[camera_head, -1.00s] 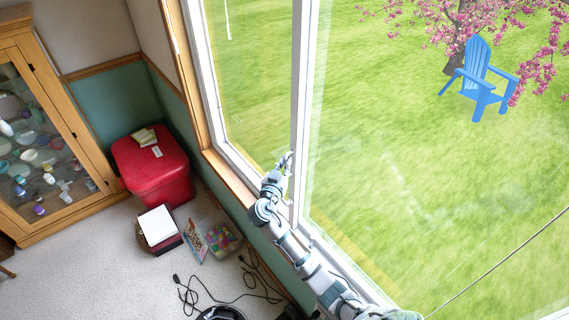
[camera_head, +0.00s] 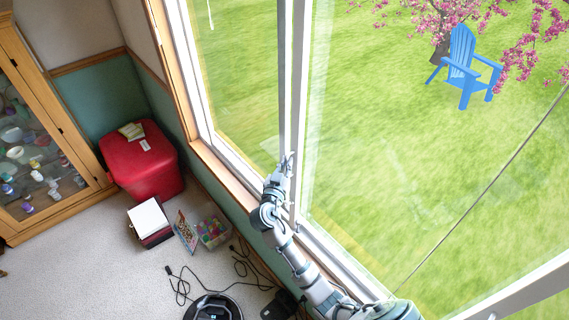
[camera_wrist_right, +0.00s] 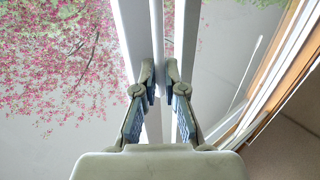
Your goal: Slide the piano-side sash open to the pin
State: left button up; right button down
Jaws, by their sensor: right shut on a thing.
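The window's sash stile (camera_head: 302,100) is a white upright bar, with a second white upright (camera_head: 285,80) just left of it and a narrow gap between them. My right gripper (camera_head: 288,160) reaches up to the lower part of these uprights. In the right wrist view its two fingers (camera_wrist_right: 160,75) are shut on a narrow white edge of the sash stile (camera_wrist_right: 132,40). The thinner upright (camera_wrist_right: 187,40) stands to the right, across a gap. I cannot make out the pin. My left gripper is not in view.
The sill and wood trim (camera_head: 212,160) run along the window's foot. A red stool (camera_head: 140,160) stands in the corner, beside a glass-front cabinet (camera_head: 40,150). A box (camera_head: 150,222), books, cables (camera_head: 245,268) and a round black device (camera_head: 213,308) lie on the floor.

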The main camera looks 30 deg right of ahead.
jog(key=shift+w+a, duration=0.1)
jog(key=c, duration=1.5)
grip_release()
jog(key=shift+o, duration=1.3)
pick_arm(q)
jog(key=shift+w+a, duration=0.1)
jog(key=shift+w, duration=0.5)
pick_arm(e)
jog(key=v, duration=1.2)
